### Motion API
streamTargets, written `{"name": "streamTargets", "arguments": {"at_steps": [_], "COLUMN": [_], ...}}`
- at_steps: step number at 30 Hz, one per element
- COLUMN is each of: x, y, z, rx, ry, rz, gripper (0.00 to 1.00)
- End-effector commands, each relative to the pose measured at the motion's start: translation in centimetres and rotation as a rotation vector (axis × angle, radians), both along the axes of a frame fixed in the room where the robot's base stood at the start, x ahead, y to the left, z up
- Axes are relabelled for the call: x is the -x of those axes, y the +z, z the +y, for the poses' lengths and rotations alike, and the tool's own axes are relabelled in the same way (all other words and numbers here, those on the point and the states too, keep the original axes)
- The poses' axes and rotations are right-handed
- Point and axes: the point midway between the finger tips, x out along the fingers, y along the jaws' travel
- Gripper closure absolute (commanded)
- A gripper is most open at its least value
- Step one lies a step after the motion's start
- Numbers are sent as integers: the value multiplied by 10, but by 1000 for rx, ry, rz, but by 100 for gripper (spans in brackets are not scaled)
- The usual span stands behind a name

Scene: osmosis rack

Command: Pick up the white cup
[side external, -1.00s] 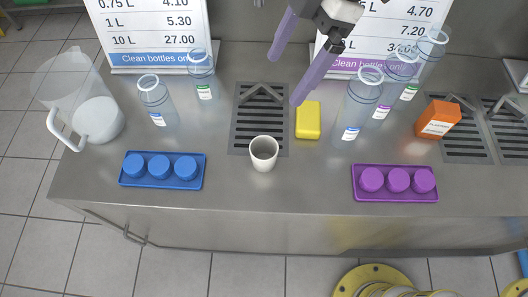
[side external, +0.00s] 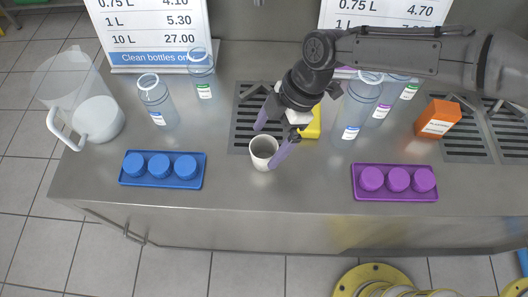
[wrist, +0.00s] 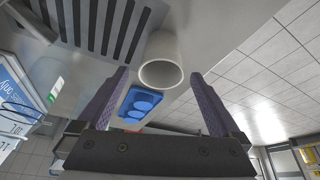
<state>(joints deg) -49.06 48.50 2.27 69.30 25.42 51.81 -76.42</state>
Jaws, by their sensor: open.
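The white cup (side external: 262,157) stands upright on the steel counter, at the front edge of the drain grate. My gripper (side external: 270,140) is at the cup, with its purple fingers spread and pointing down toward it. In the side view one finger is at the cup's right side and the other is behind its rim. In the wrist view the cup (wrist: 162,62) shows its open mouth, ahead of and between the two fingers (wrist: 156,85). I cannot tell whether a finger touches it.
A blue tray (side external: 162,183) with blue caps is left of the cup, and a purple tray (side external: 395,196) with purple caps is right. Clear bottles stand behind. The counter in front of the cup is clear.

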Motion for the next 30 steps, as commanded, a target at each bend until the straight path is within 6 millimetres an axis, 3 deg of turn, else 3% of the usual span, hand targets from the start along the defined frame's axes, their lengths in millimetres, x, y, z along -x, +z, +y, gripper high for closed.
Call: {"name": "streamTargets", "arguments": {"at_steps": [5,15,24,26,30], "x": [2,9,9,9,9], "y": [-9,-50,-54,-54,-54], "z": [4,18,20,20,20], "rx": [0,1,0,0,0], "ry": [0,0,-1,-1,-1], "rz": [1,1,-1,-1,-1], "gripper": [0,0,0,7,32]}}
